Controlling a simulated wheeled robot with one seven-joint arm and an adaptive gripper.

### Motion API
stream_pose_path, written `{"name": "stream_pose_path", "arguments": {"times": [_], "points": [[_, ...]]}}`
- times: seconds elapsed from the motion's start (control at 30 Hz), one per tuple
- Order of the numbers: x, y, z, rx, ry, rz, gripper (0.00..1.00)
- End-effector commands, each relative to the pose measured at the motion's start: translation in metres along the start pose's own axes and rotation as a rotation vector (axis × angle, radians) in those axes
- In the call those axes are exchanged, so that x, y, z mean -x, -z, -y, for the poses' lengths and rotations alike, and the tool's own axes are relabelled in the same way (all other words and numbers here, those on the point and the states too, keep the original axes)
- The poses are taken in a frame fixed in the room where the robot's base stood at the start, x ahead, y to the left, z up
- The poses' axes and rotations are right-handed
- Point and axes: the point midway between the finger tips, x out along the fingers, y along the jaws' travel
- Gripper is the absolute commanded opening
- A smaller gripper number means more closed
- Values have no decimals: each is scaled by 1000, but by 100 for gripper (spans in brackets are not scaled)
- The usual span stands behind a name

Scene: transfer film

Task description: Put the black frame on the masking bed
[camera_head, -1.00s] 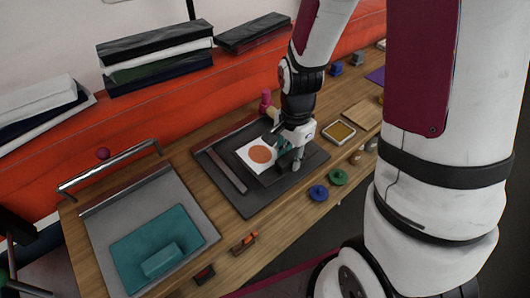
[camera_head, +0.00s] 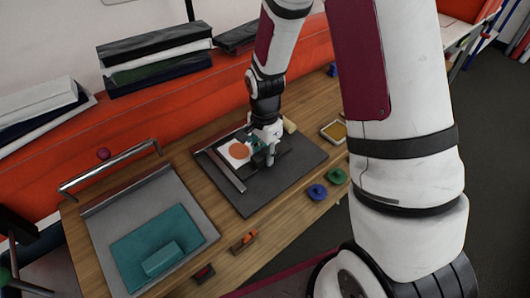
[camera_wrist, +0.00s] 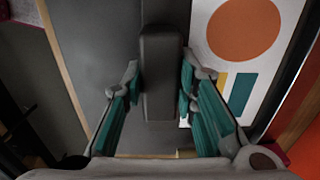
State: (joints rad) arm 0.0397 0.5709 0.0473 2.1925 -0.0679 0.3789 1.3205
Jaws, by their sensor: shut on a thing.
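My gripper (camera_head: 271,158) is shut on a dark grip bar (camera_wrist: 160,75), which sits between its two teal-padded fingers in the wrist view. The bar appears to belong to the black frame (camera_head: 283,148), a dark panel partly hidden by the gripper. A white print with an orange circle (camera_head: 238,151) lies left of the gripper; it also shows in the wrist view (camera_wrist: 225,55). Below is a dark grey board (camera_head: 270,190) with a bar along its left side, apparently the masking bed. I cannot tell whether the frame touches it.
A lighter grey board (camera_head: 195,205) with a teal sheet and block (camera_head: 161,259) lies to the left. Blue (camera_head: 317,192) and green (camera_head: 336,176) round pieces sit right of the dark board. Several stacked boxes (camera_head: 155,55) stand behind.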

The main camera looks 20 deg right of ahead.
Motion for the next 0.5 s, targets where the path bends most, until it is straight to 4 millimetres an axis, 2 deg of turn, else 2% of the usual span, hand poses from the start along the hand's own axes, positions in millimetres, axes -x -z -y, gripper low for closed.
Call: {"name": "stream_pose_path", "arguments": {"times": [0.17, 0.2, 0.27, 0.5], "points": [[-3, 0, 0, 1, 0, 0, 0], [-3, 0, 0, 1, 0, 0, 33], [-2, 0, 0, 1, 0, 0, 46], [-2, 0, 0, 0, 0, 0, 46]]}}
